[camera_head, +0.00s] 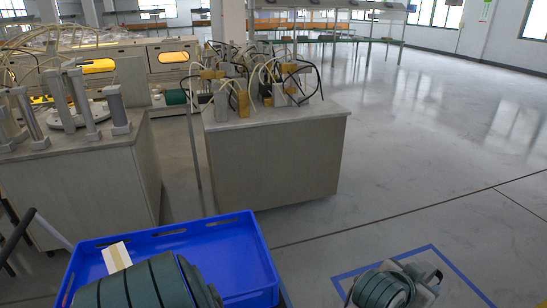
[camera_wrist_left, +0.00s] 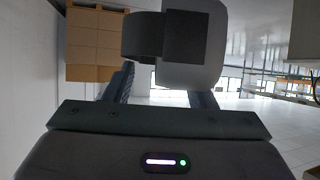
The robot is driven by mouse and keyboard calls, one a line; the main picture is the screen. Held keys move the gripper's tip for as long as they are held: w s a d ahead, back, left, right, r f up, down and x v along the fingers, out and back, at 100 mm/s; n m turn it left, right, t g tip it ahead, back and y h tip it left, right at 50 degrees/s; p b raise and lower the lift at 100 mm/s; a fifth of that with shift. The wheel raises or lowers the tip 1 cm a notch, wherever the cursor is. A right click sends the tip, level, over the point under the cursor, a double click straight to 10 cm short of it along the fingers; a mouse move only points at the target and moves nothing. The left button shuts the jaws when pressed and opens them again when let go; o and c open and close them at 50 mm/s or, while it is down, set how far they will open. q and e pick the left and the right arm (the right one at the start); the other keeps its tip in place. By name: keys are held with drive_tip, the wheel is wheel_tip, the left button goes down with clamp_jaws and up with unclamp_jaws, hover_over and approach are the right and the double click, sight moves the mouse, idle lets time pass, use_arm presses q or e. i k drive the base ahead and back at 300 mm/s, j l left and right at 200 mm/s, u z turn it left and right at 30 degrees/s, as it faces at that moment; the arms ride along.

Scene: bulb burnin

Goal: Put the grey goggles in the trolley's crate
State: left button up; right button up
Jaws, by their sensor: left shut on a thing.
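The grey goggles (camera_wrist_left: 188,76) show in the left wrist view as a light grey rounded body with dark parts against it. My left gripper (camera_wrist_left: 160,84) is shut on them, one finger on each side of their lower part. The fingertips are partly hidden behind them. The blue crate (camera_head: 238,262) is at the lower left of the head view, cut off by the bottom edge. A pale card with a yellow stripe (camera_head: 117,256) and a large dark green banded object (camera_head: 150,288) are in it. Neither gripper shows in the head view.
A grey bench with wires and fixtures (camera_head: 275,160) stands behind the crate, and another (camera_head: 80,185) stands to its left. A green banded machine (camera_head: 382,290) sits inside blue floor tape at the lower right. Stacked brown boxes (camera_wrist_left: 95,45) show in the wrist view. The right floor is open.

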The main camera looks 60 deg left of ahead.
sight(206, 266)
drive_tip(key=i+u, duration=0.15)
drive_tip(key=u, duration=1.65)
drive_tip(key=i+l+u, duration=0.1)
drive_tip(key=l, duration=0.2)
drive_tip(key=i+l, duration=0.2)
drive_tip(key=i+l+u, duration=0.15)
drive_tip(key=l, duration=0.25)
